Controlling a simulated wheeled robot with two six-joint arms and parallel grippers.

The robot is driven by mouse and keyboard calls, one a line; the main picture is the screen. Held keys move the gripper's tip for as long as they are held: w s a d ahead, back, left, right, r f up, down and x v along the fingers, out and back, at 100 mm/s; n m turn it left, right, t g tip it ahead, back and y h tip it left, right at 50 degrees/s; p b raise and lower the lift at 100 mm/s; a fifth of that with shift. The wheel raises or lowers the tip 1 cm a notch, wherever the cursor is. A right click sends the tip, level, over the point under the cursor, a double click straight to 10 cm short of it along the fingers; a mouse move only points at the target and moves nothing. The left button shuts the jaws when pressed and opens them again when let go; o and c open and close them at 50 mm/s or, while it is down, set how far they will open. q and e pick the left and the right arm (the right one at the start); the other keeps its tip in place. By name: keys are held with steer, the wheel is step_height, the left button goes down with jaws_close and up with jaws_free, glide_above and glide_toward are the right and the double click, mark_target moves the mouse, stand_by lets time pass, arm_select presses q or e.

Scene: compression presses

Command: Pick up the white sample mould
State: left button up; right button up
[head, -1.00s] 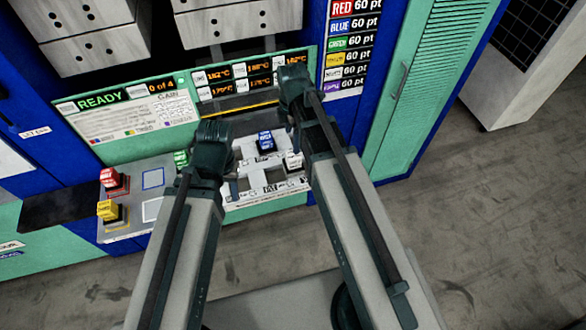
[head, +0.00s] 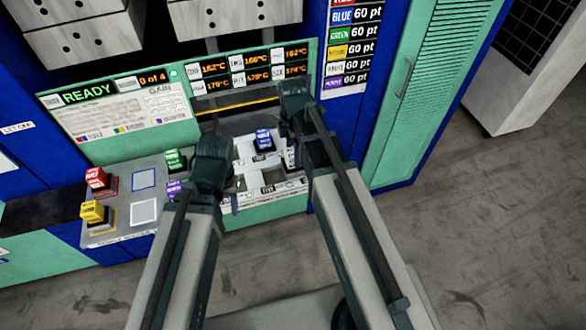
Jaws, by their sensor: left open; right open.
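The white sample mould (head: 290,159) appears as a pale block on the white marked deck (head: 262,189), at its right side. My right arm partly covers it. My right gripper (head: 291,138) is open and points down close to the white mould; its fingertips are largely hidden, so I cannot tell whether they touch it. My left gripper (head: 230,190) is open over the left side of the deck, apart from the white mould, and its fingers are partly hidden by its own wrist.
A blue mould (head: 264,141) stands on the deck behind. On the grey left shelf (head: 115,231) are red (head: 97,179), yellow (head: 93,212), green (head: 174,160) and purple (head: 174,188) moulds. The blue-outlined (head: 144,178) and white (head: 144,211) squares there are empty. The press panel (head: 130,103) reads READY.

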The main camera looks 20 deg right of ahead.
step_height(320, 180, down, 2)
steer(key=shift+f+b, duration=0.15)
steer(key=shift+b, duration=0.5)
jaws_close()
